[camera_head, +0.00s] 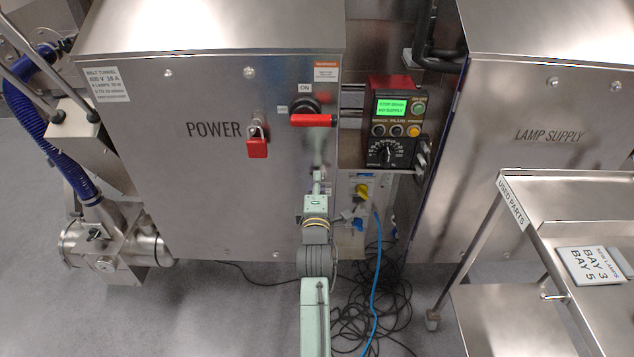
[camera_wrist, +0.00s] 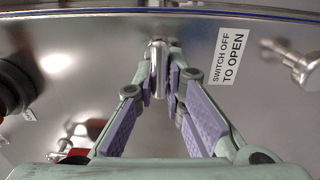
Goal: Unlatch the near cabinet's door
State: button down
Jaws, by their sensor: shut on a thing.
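The near cabinet (camera_head: 215,205) is a steel box marked POWER, with its door face closed. My gripper (camera_head: 318,182) is at the right part of this face, below the red switch handle. In the wrist view, my gripper (camera_wrist: 164,75) is shut on a small upright metal latch handle (camera_wrist: 157,65), between its purple pads. A label (camera_wrist: 230,57) beside it reads SWITCH OFF TO OPEN. The red switch handle (camera_head: 312,120) lies level on a black rotary base, under an ON label. A red padlock (camera_head: 257,148) hangs left of it. The latch is mostly hidden in the head view.
A control box (camera_head: 395,115) with a green screen stands right of the cabinet. Loose black cables (camera_head: 385,300) and a blue cable lie on the floor below. The lamp supply cabinet (camera_head: 545,100) and a steel cart (camera_head: 580,212) stand at right. A blue hose (camera_head: 50,145) is at left.

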jog(key=shift+r, duration=0.1)
jog(key=c, duration=1.7)
grip_release()
jog(key=shift+o, duration=0.2)
jog(key=s, duration=0.7)
jog(key=shift+s, duration=0.25)
